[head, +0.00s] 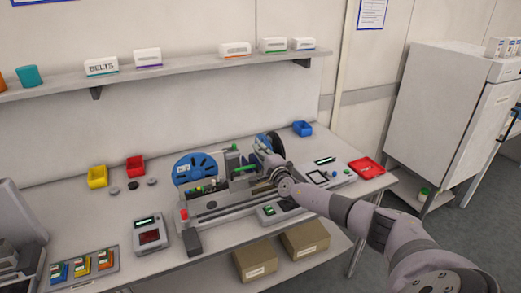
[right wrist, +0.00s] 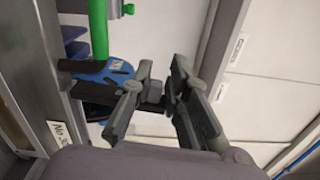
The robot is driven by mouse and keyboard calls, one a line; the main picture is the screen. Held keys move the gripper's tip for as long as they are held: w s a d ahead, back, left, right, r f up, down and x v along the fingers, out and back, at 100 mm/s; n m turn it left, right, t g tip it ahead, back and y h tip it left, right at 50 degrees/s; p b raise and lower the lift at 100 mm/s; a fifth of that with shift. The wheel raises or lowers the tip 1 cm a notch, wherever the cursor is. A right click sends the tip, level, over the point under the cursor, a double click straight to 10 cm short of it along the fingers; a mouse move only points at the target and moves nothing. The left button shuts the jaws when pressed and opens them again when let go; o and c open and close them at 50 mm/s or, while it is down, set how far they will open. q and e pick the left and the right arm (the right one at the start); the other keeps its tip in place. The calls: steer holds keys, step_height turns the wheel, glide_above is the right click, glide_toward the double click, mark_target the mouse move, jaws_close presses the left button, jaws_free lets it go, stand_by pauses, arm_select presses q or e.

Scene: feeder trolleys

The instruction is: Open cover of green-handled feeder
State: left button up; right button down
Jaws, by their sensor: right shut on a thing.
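The green-handled feeder (head: 240,172) stands in the machine on the bench, left of my right gripper in the head view. Its green handle (right wrist: 98,28) is upright at the top left of the right wrist view. My right gripper (head: 262,150) is at the feeder's right end, among the machine parts. In the right wrist view its fingers (right wrist: 163,100) are shut on a dark bar (right wrist: 153,88), which looks like part of the feeder's cover. The fingers partly hide the bar, and I cannot tell how far the cover is raised. My left gripper is not in view.
Blue reels (head: 195,168) stand on the machine close to the feeder. A red tray (head: 366,169) and small yellow (head: 97,177), red (head: 135,166) and blue (head: 303,129) bins are on the bench. A shelf (head: 190,66) runs above. Cardboard boxes (head: 305,240) sit below.

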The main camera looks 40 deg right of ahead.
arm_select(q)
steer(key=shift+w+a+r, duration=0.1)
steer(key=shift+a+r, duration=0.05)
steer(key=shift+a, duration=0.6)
arm_select(e)
steer(key=shift+a+f+n, duration=0.4)
steer(key=shift+a+f, duration=0.05)
steer(key=shift+f, duration=0.05)
steer(key=c, duration=1.7)
jaws_free()
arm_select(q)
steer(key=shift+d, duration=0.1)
arm_select(e)
steer(key=shift+o, duration=0.3)
steer(key=shift+w+d, duration=0.1)
steer(key=shift+d, duration=0.05)
steer(key=shift+r, duration=0.1)
steer(key=v, duration=1.2)
